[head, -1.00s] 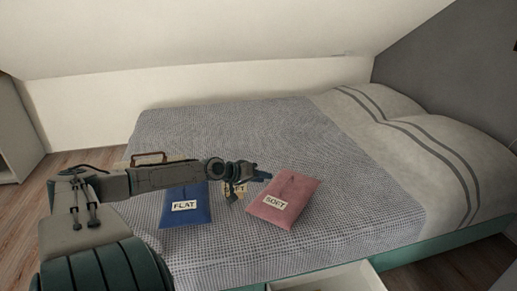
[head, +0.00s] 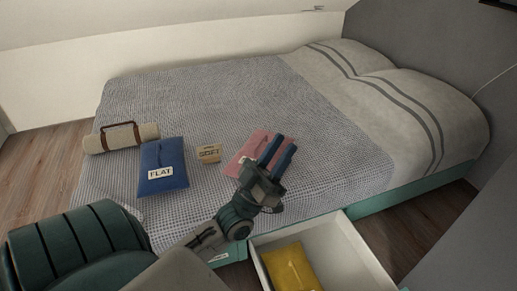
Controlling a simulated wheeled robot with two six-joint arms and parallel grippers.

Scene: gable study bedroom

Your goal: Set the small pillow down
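Nothing in view is plainly a small pillow; the closest are flat, cushion-like pouches. A pink pouch (head: 244,146) lies on the bed, partly hidden behind my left gripper (head: 280,152). The gripper's two blue fingers are apart with nothing seen between them, above or in front of the pouch; I cannot tell if they touch it. A blue pouch (head: 163,170) labelled FLAT lies to the left. A yellow pouch (head: 291,267) lies in the open drawer (head: 352,240). My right gripper is not in view.
The bed (head: 210,95) has a grey woven cover with free room behind the pouches. A small lettered card (head: 208,153) stands between the blue and pink pouches. A rolled beige bundle (head: 140,136) with a brown strap lies at the left edge. Striped bedding (head: 385,90) covers the right end.

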